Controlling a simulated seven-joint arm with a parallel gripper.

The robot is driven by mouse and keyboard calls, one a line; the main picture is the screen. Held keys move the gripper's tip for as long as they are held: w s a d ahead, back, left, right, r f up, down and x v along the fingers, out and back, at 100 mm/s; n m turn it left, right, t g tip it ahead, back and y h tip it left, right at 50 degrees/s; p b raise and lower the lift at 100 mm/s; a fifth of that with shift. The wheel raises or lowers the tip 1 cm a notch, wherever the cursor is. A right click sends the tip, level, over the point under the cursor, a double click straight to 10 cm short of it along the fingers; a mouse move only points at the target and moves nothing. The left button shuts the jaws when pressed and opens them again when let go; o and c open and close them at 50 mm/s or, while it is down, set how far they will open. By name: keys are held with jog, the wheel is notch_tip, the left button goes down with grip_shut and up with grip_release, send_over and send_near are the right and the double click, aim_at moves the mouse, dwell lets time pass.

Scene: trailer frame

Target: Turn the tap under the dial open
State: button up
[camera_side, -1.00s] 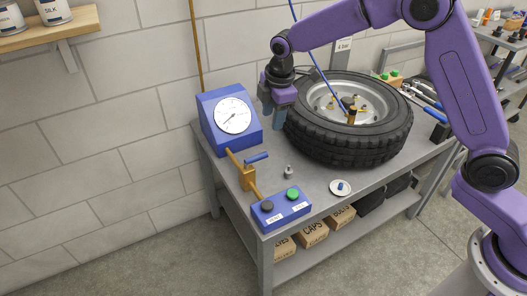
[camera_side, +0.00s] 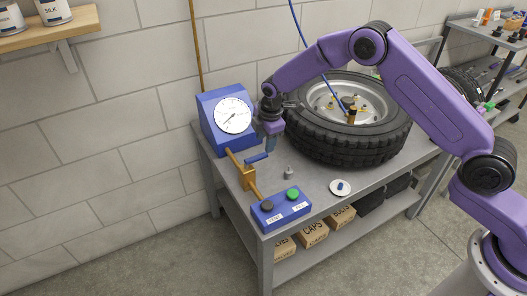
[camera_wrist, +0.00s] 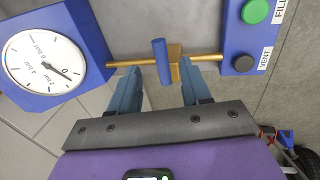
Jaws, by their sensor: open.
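The tap is a brass body (camera_side: 248,178) with a blue lever handle (camera_side: 257,158), set in a brass pipe below the blue dial box (camera_side: 221,140) with its white dial (camera_side: 232,115). In the wrist view the blue lever (camera_wrist: 161,62) points across the pipe, towards my gripper. My gripper (camera_wrist: 160,92) is open and empty there, its blue fingers either side of the lever's line and just short of the pipe. In the side view my gripper (camera_side: 271,145) hangs close to the lever's raised end. I cannot tell whether a finger touches it.
A blue box with a green FILL button (camera_side: 292,194) and a dark VENT button (camera_side: 267,206) stands at the bench's front. A tyre (camera_side: 350,130) lies on the right. A small metal fitting (camera_side: 289,172) and a white dish (camera_side: 341,188) lie on the bench (camera_side: 325,205).

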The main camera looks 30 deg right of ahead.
aim_at(263, 154)
jog(key=shift+w+f, duration=0.2)
jog(key=shift+f, duration=0.8)
jog(key=shift+w+f, duration=0.2)
jog(key=shift+f, duration=0.8)
jog(key=shift+w+f, duration=0.2)
jog(key=shift+f, duration=0.8)
grip_shut()
